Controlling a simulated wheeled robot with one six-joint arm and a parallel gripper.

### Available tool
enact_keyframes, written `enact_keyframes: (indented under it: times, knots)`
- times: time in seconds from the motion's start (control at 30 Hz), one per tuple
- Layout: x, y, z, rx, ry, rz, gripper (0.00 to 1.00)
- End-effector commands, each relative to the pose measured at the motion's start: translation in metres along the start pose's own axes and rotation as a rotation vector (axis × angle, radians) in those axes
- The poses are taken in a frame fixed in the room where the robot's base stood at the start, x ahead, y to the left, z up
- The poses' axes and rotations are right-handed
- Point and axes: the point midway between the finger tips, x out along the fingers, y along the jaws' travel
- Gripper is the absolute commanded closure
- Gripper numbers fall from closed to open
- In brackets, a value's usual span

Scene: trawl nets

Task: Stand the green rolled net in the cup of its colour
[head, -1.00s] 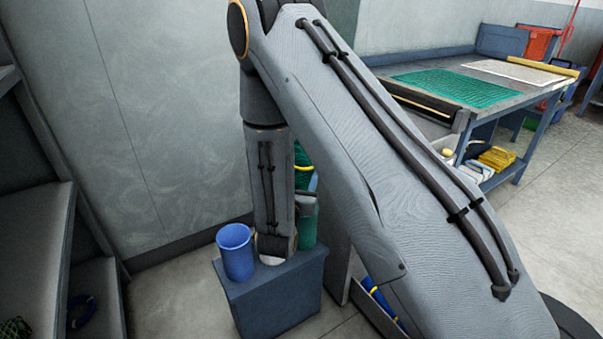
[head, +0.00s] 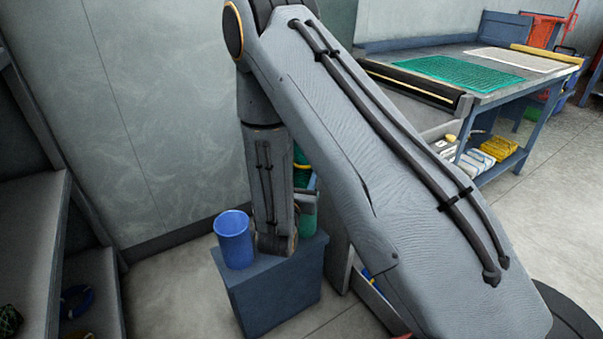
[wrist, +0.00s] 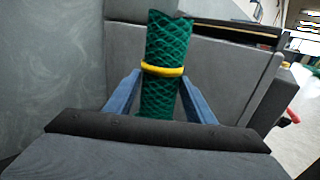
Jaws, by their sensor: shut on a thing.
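The green rolled net (wrist: 166,42), with a yellow band, stands roughly upright in the wrist view. My gripper (wrist: 160,74) is shut on it, a blue finger on each side near the band. In the head view my arm mostly hides the net (head: 302,155); its green top and band show behind the arm. Below, a green surface (head: 308,224) shows at the back of the blue-grey stand. I cannot tell whether it is the green cup or the net's lower part, nor whether the net is inside a cup. The net's lower end is hidden.
A blue cup (head: 234,240) stands at the left of the stand (head: 275,292). A workbench (head: 470,98) with a green mesh sheet (head: 465,70) is at the back right. Grey shelves (head: 30,235) are at the left. My arm covers the middle of the head view.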

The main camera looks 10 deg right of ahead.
Motion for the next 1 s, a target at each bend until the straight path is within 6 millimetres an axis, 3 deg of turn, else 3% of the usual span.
enact_keyframes:
  times: [0.1, 0.13, 0.23, 0.6, 1.0]
  knots:
    - [0.0, 0.0, 0.001, 0.001, -0.002, 0.0, 0.89]
    - [0.0, 0.0, 0.001, 0.001, -0.002, 0.0, 0.47]
    - [0.0, 0.0, 0.001, 0.001, -0.002, 0.0, 0.3]
    - [-0.005, 0.001, -0.001, -0.001, 0.002, 0.001, 0.29]
    - [-0.064, 0.001, 0.0, -0.001, 0.0, 0.003, 0.29]
